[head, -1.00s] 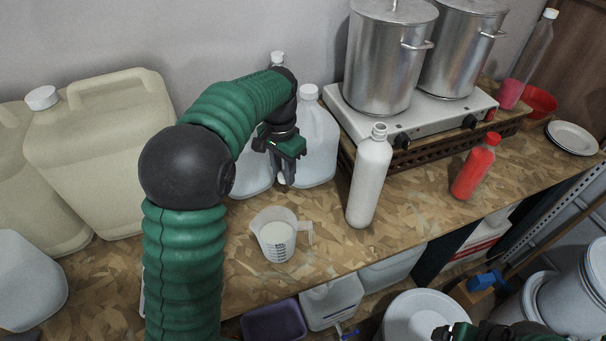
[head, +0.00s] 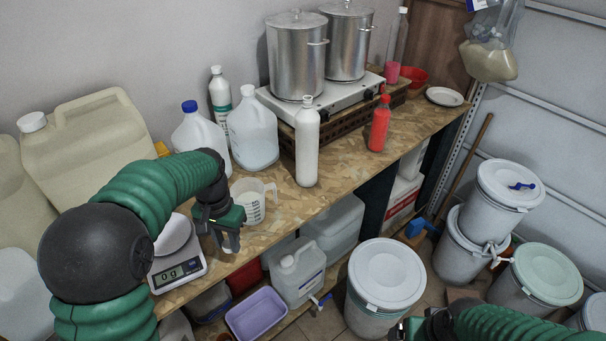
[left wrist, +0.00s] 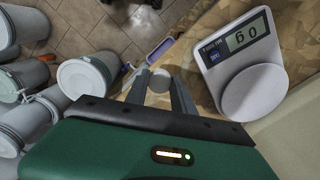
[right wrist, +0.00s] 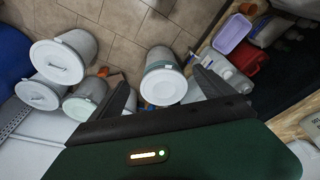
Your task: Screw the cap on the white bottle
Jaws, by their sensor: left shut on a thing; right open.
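The white bottle (head: 307,147) stands upright on the workbench, in front of the hot plate. Its top is too small to tell whether the neck is bare. My left gripper (head: 229,240) is over the bench's front edge, left of the bottle and apart from it. In the left wrist view my left gripper (left wrist: 160,88) is shut on a small white round cap (left wrist: 160,80). My right gripper (head: 402,329) is low at the bottom of the head view. In the right wrist view my right gripper (right wrist: 162,86) is open and empty above the floor.
A measuring cup (head: 250,203) and a scale (head: 187,272) stand near my left gripper. Jugs (head: 253,135) and a red bottle (head: 379,124) flank the white bottle. The hot plate (head: 345,95) carries two pots. Lidded drums (head: 386,275) stand on the floor.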

